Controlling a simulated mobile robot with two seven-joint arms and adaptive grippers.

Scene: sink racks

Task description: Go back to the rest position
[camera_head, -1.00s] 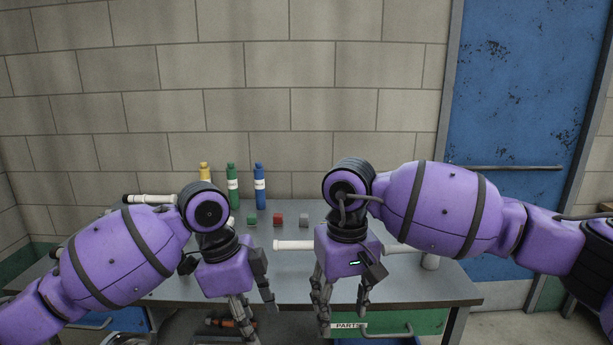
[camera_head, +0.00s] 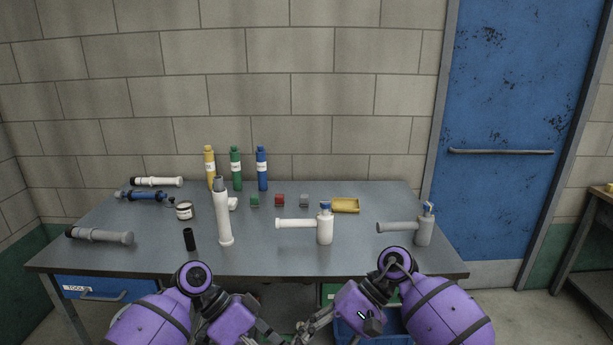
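Both my arms are drawn down to the bottom of the head view, in front of the table (camera_head: 275,262) and below its top. My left gripper (camera_head: 268,333) points inward at the bottom edge, partly cut off by the frame. My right gripper (camera_head: 312,327) points inward toward it, close beside it in the picture. The fingers overlap dark things behind them, so I cannot tell how far apart they are. I see nothing clearly held in either gripper.
A blue drawer (camera_head: 120,287) is at lower left. A blue door (camera_head: 510,120) is at right.

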